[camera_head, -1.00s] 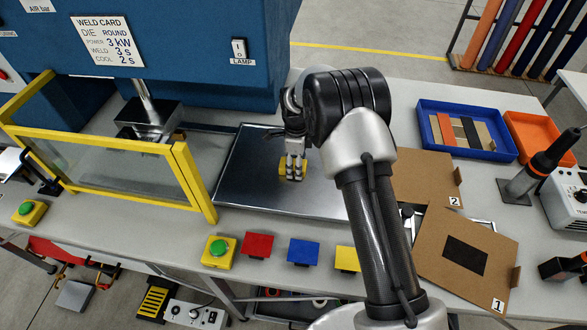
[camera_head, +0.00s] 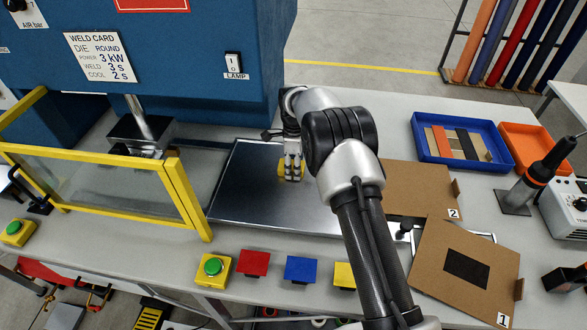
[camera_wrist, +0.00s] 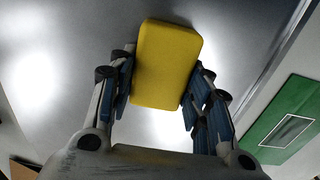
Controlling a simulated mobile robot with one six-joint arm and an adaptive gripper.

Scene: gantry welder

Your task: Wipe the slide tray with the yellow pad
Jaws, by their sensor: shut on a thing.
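The slide tray (camera_head: 250,195) is a flat, shiny metal plate on the bench, right of the yellow-framed guard. My gripper (camera_head: 291,168) is over the tray's upper right part, pointing down. It is shut on the yellow pad (camera_wrist: 166,65), which shows between the fingers in the wrist view. In the head view a little of the pad shows behind the fingers. The pad is at or just above the tray surface; I cannot tell whether it touches. My arm hides part of the tray's right side.
The welder's yellow-framed guard (camera_head: 178,190) stands left of the tray. Cardboard sheets (camera_head: 420,190) and a blue tray (camera_head: 460,165) lie to the right. A green panel (camera_wrist: 290,115) shows in the wrist view.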

